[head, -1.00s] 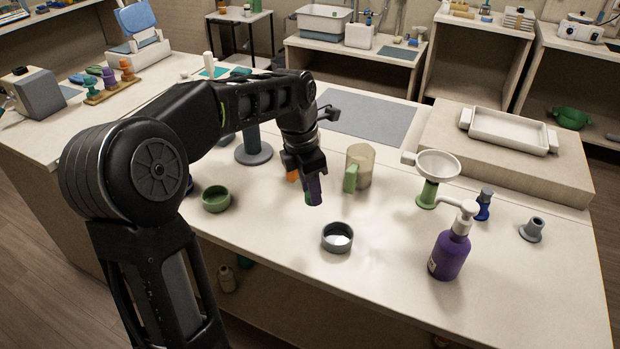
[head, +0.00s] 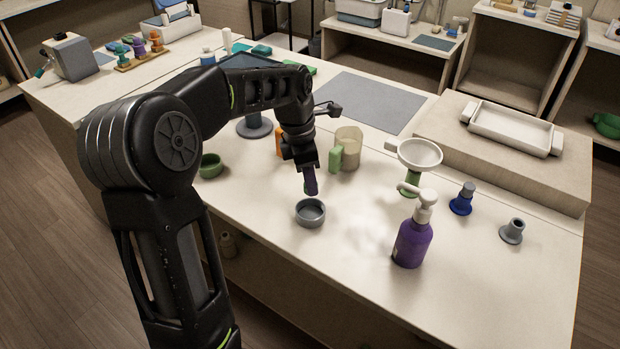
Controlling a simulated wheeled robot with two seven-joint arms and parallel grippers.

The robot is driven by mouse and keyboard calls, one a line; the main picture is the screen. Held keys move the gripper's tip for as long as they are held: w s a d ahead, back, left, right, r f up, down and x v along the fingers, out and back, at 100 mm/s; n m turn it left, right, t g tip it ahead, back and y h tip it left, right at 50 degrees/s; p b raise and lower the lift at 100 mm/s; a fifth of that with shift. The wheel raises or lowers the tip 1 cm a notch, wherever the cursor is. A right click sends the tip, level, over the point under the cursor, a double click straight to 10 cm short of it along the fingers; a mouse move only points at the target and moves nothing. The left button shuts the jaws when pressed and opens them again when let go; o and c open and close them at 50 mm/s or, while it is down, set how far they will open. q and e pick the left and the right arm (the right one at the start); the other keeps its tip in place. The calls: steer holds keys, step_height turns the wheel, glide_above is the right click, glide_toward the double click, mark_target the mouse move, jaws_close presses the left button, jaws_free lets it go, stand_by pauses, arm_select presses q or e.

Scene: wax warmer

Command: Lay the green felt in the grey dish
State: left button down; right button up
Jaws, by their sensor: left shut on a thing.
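The grey dish (head: 310,213) is a small round bowl on the worktop, and no felt shows in it. My left gripper (head: 306,168) points down just behind and above the dish's far rim. I cannot pick out the green felt for certain. A small flat green piece (head: 311,69) shows at the back of the worktop, partly behind my arm. My right gripper is not in view.
An orange block (head: 279,142) and a beige jug with a green handle (head: 349,150) stand behind the gripper. A green bowl (head: 209,166) is left of the dish. A purple pump bottle (head: 412,243) and a white funnel (head: 420,153) stand right. The front worktop between dish and bottle is clear.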

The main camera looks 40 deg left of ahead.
arm_select(q)
steer(key=b, duration=0.4)
glide_above(310, 215)
steer(key=shift+f, duration=2.85)
steer(key=shift+s, duration=0.1)
steer(key=c, duration=1)
jaws_free()
steer(key=shift+r, duration=0.1)
steer(key=shift+s+a+r, duration=0.15)
steer(key=shift+r, duration=1.1)
steer(key=shift+s+a+r, duration=0.1)
steer(key=shift+r, duration=1.2)
steer(key=shift+s+a+r, duration=0.15)
steer(key=shift+r, duration=1.1)
steer(key=shift+s+f, duration=0.1)
